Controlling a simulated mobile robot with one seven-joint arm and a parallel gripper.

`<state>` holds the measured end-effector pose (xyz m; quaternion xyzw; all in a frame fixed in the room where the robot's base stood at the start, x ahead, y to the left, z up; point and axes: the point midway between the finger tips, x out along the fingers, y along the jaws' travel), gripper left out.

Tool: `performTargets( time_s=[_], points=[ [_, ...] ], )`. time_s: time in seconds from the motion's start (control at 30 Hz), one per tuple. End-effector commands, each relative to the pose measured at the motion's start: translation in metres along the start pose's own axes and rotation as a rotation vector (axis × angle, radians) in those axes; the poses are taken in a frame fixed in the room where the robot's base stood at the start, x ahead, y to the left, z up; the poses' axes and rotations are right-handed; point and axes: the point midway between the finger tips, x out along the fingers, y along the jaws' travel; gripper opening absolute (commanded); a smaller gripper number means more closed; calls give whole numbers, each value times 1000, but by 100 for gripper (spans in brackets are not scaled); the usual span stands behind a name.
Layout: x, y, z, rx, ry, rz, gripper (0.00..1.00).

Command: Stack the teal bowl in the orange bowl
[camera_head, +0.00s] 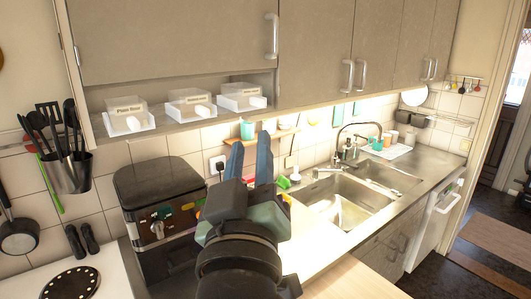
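My gripper (250,143) is in the middle of the view, pointing up and away, with its two blue fingers apart and nothing visible between them. I cannot make out a teal bowl or an orange bowl for certain. A small teal vessel (247,130) shows just beyond the fingertips, by the wall shelf; whether it is a bowl or a cup is unclear. My arm and gripper hide part of the counter behind them.
A double sink (340,207) with a tap is at right, with teal and orange cups (378,142) behind it. A dark box-shaped appliance (160,200) stands left of my gripper. Overhead cabinets (170,40) hang above. A utensil holder (68,172) is on the left wall. Bare counter (315,240) lies right of my arm.

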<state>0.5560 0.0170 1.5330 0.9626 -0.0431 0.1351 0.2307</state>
Motion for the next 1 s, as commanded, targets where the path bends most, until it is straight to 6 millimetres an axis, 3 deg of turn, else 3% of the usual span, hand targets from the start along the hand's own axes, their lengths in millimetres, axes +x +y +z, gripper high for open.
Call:
performTargets(
  time_s=[0.03,0.1,0.2,0.33,0.7,1.0],
  points=[
    [-7,27,-39,96,110,50,33],
    [-22,56,-83,223,246,89,33],
    [-44,84,-127,354,398,112,33],
    [-62,102,-155,442,504,116,33],
    [-66,104,-160,460,522,114,33],
    [-79,82,-118,462,522,109,33]
  ],
)
